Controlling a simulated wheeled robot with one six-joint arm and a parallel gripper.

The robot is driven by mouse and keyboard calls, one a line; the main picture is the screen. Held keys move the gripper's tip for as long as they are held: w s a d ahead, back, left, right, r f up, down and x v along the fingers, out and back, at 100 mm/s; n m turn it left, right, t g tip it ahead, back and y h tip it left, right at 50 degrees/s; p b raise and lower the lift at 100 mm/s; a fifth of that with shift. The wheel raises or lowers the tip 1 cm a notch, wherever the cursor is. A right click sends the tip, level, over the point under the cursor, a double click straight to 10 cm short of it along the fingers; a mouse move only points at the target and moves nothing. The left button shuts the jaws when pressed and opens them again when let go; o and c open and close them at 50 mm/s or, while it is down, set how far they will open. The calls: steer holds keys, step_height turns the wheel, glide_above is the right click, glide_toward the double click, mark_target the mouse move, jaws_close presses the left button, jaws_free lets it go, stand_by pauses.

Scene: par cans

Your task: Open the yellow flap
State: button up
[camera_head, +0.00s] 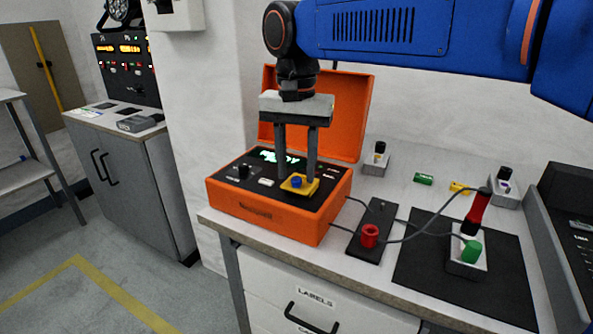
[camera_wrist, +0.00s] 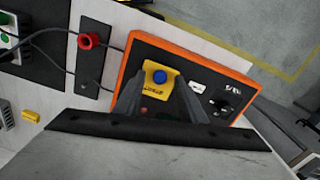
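The yellow flap (camera_head: 306,187) lies about flat on the black top panel of the orange case (camera_head: 260,224), near its right front corner. A round blue knob (camera_head: 296,181) sits on it. In the wrist view the flap (camera_wrist: 153,92) and blue knob (camera_wrist: 159,76) show between my fingers, which partly hide the flap's sides. My gripper (camera_head: 296,174) points down over the flap, its two fingers apart with nothing visibly held between them. I cannot tell whether the fingertips touch the flap.
The case's orange lid (camera_head: 345,105) stands open behind my gripper. To the right are a red socket on a black plate (camera_head: 370,236), cables, a black mat (camera_head: 480,285) with a green-knobbed device, and small green and yellow blocks. A grey cabinet stands at left.

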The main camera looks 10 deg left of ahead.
mark_target(298, 177)
steer(key=shift+f, duration=0.65)
jaws_close()
steer(key=g, duration=0.1)
steer(key=w+r+g, duration=0.1)
steer(key=g+y, duration=0.1)
steer(key=shift+w+d+r+g, duration=0.25)
steer(key=shift+w+d+g, duration=0.05)
steer(key=shift+w, duration=0.1)
steer(key=shift+w+d+r+g+y, duration=0.2)
steer(key=shift+w+g+y, duration=0.2)
steer(key=shift+g, duration=0.5)
steer(key=shift+w+d+r+g+y, duration=0.1)
steer(key=shift+w+r+g+y, duration=0.25)
steer(key=shift+g, duration=0.55)
steer(key=shift+w+f, duration=0.1)
steer(key=shift+f, duration=0.05)
